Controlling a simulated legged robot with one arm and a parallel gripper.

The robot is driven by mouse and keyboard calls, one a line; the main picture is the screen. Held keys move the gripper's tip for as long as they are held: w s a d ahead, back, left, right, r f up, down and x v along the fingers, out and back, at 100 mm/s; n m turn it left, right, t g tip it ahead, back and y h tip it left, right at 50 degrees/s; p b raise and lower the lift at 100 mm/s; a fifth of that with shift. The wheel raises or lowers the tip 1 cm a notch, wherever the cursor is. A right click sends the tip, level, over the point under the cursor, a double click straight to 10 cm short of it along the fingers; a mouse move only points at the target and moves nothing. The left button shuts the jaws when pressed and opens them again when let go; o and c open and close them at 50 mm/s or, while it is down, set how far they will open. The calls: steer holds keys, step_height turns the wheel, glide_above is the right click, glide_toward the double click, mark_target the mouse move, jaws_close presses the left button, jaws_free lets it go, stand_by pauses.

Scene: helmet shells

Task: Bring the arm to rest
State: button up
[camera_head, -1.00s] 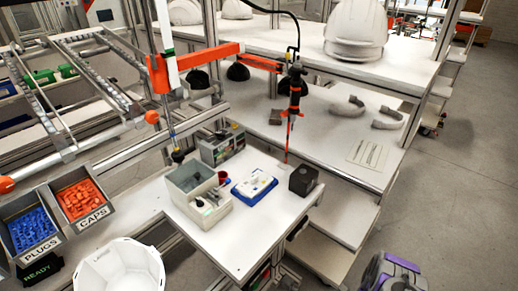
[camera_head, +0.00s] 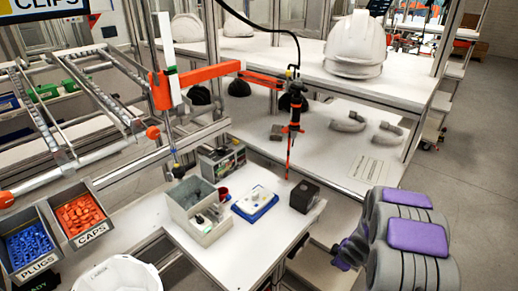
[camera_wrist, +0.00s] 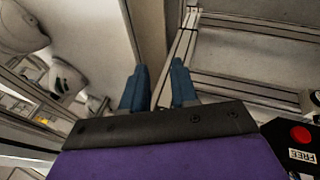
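My arm (camera_head: 412,238) shows at the lower right of the head view, grey with purple pads, beside the white workbench (camera_head: 240,258). Its fingertips are hard to make out there. In the wrist view my gripper (camera_wrist: 159,78) has two blue fingers standing apart with nothing visible between them. It holds nothing that I can see and touches nothing visible.
On the bench are a grey bin (camera_head: 196,212), a blue-and-white tray (camera_head: 255,203) and a black box (camera_head: 304,197). A shelf behind carries a white helmet (camera_head: 356,42). A screwdriver (camera_head: 294,108) hangs above. Floor at right is open.

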steer(key=s+r+m+g+h, duration=0.1)
steer(key=s+r+m+h, duration=0.15)
steer(key=s+r, duration=0.55)
steer(key=s+r+m+g+h, duration=0.15)
steer(key=s+r+m, duration=0.3)
steer(key=r, duration=0.85)
steer(key=s+a+r+m+g+y, duration=0.1)
steer(key=s+a+r, duration=0.2)
steer(key=s, duration=0.6)
steer(key=s+a+r+m+g+y, duration=0.1)
steer(key=s+a+r+m+g, duration=0.1)
steer(key=s+a, duration=0.4)
steer(key=s+a+r+m+g+y, duration=0.1)
steer(key=s+a+r, duration=0.3)
steer(key=s, duration=0.8)
steer(key=shift+s+a+r+m+y, duration=0.2)
steer(key=shift+a+m+y, duration=0.2)
steer(key=shift+a, duration=0.45)
